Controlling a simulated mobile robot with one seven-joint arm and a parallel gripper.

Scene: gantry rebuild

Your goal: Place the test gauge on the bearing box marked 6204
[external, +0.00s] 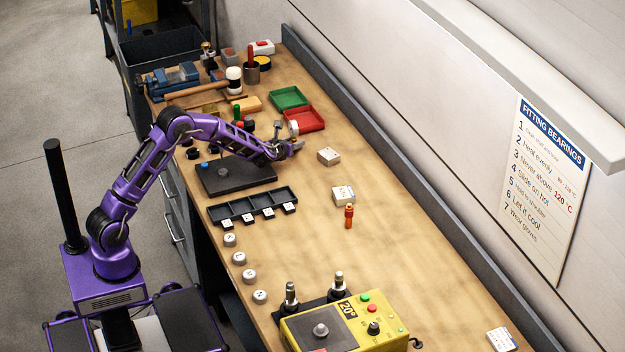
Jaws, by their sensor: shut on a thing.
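My gripper (297,147) is over the bench, right of the black plate and below the red tray. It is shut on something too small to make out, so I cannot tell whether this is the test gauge. Small pale boxes stand on the bench: one (329,157) just right of my gripper, one (343,196) farther down, and one (500,340) at the bottom right. Their markings are too small to read, so I cannot tell which is 6204. A red-orange upright piece (348,217) stands just below the middle box.
A black plate (235,178) and a black compartment tray (252,208) lie left of the boxes. Green (289,97) and red (304,119) trays are behind. A yellow machine (345,325) stands in front. The bench's right middle is clear.

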